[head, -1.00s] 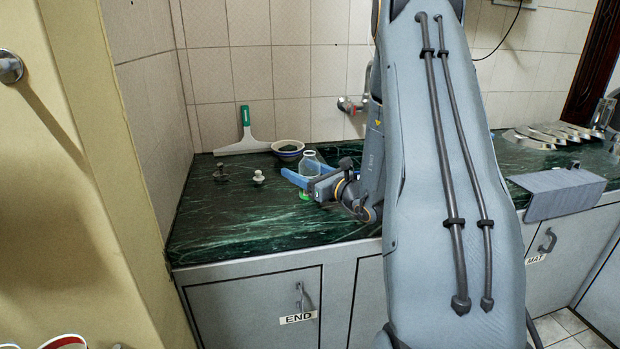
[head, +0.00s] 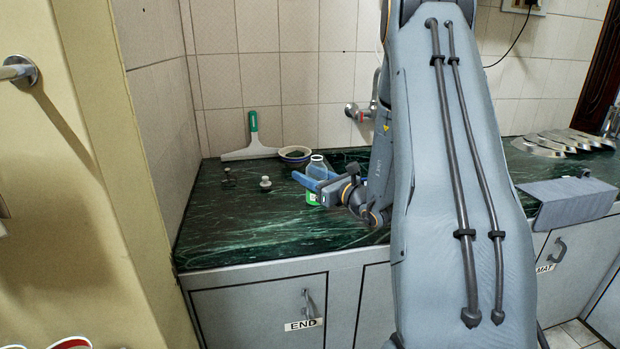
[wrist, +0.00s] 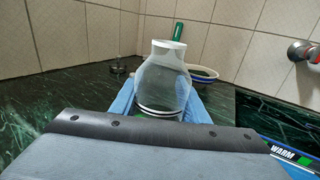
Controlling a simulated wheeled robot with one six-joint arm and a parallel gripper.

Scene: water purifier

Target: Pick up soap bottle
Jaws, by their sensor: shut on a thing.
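The soap bottle (head: 318,169) is clear with a white rim and some green low down. It stands upright at the green marble counter, and I cannot tell whether its base touches the surface. My gripper (head: 314,183) has its blue fingers shut around the bottle's body. In the wrist view the bottle (wrist: 165,82) sits between the blue fingers, with its lower part hidden behind the dark edge of my gripper.
A small bowl (head: 294,154) and a green-handled squeegee (head: 252,140) are behind the bottle by the tiled wall. Two small knobs, one dark (head: 229,178) and one pale (head: 265,183), stand to the left. A wall tap (head: 360,112) is behind my arm. The counter's front left is clear.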

